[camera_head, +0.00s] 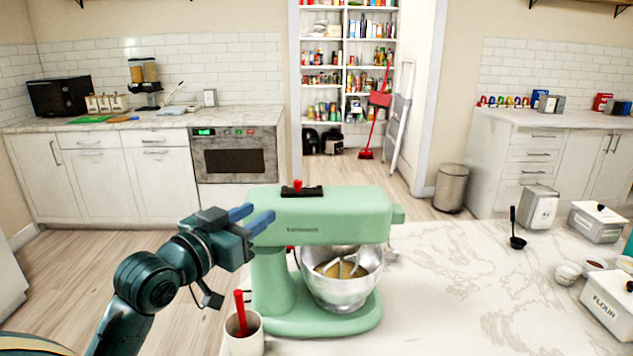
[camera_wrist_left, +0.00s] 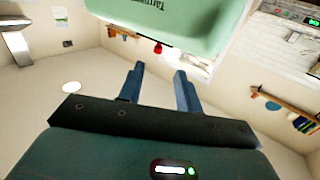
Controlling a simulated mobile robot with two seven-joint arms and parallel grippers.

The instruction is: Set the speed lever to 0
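A mint-green stand mixer (camera_head: 325,215) stands on the marble counter, with a steel bowl (camera_head: 345,285) under its head. On top of the head is a black plate with a red knob (camera_head: 297,186), which looks like the speed lever. A smaller red bit (camera_head: 290,248) shows low on the mixer's side, partly hidden. My left gripper (camera_head: 261,212) is open and empty at the left end of the mixer head. In the left wrist view its fingers (camera_wrist_left: 159,69) are apart, with a red knob (camera_wrist_left: 158,47) just beyond them. The lever's setting cannot be read. My right gripper is not in view.
A white cup with a red handle (camera_head: 240,312) in it stands at the mixer's front left. A black ladle (camera_head: 515,232), canisters and a flour box (camera_head: 612,302) are on the right. The counter between mixer and canisters is clear.

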